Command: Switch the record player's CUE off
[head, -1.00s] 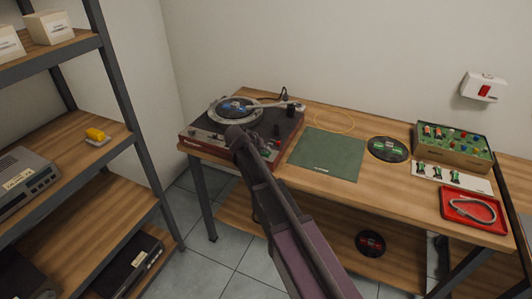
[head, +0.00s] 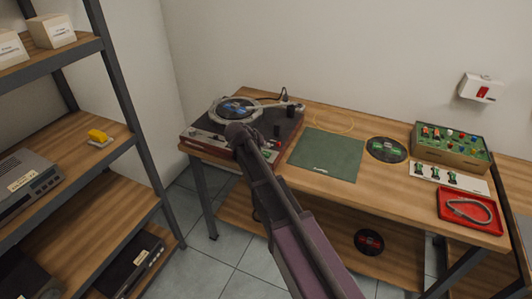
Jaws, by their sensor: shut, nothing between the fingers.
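The record player (head: 205,140) stands at the left end of the wooden table, with a dark red-brown plinth, a metallic front strip and a pale tonearm (head: 268,105) at its right. A dark record with a blue label (head: 236,106) lies on its platter. The CUE control cannot be made out at this size, so its state does not show. My arm reaches up from the bottom of the head view, and its dark rounded joint overlaps the player's front edge. My gripper's fingers cannot be made out; the arm appears to hide them.
A green sleeve (head: 326,155) lies right of the player. Beyond it are a record with a green label (head: 386,149), a box with a green panel (head: 452,146) and a red tray (head: 470,211). Metal shelving (head: 118,95) stands at the left. A wall switch (head: 482,87) is at the right.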

